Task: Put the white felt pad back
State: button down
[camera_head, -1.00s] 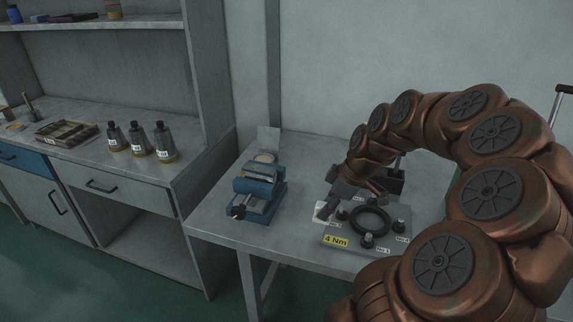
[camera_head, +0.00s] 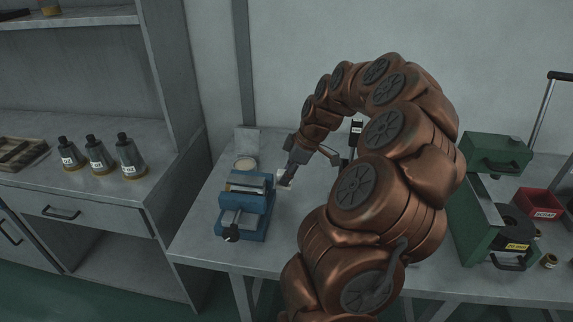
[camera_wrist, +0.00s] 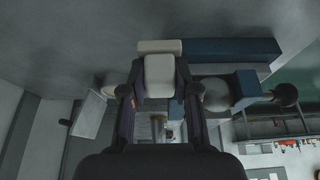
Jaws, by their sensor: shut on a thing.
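My gripper (camera_head: 289,173) is above the table, just right of the blue vise (camera_head: 258,203). In the wrist view my gripper (camera_wrist: 159,88) is shut on a small white block, which I take as the white felt pad (camera_wrist: 158,72), held between the two fingertips. Its pale end also shows below the fingers in the head view (camera_head: 284,183). The vise also shows in the wrist view (camera_wrist: 230,48), beyond the fingertips. I cannot tell whether the pad touches anything besides the fingers.
A round pale disc (camera_head: 246,163) and a small upright plate (camera_head: 247,141) stand behind the vise. A green machine (camera_head: 480,205) and a red bin (camera_head: 538,205) are at right. My arm hides the table's middle.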

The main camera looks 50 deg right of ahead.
jog(key=shift+w+d+f+p, duration=0.2)
jog(key=shift+w+d+p, duration=0.25)
jog(key=shift+w+d, duration=1.15)
jog(key=shift+w+d+f+p, duration=0.2)
jog(key=shift+w+d+p, duration=0.25)
jog(key=shift+w+d, duration=1.1)
notch_tip(320, 180, down, 2)
jog(key=shift+s+f+p, duration=0.1)
jog(key=shift+f+p, duration=0.15)
jog(key=shift+p, duration=0.25)
jog(key=shift+f, duration=0.5)
jog(key=shift+f, duration=0.2)
jog(key=c, duration=0.9)
grip_release()
jog(key=shift+o, duration=0.2)
jog(key=shift+r, duration=0.1)
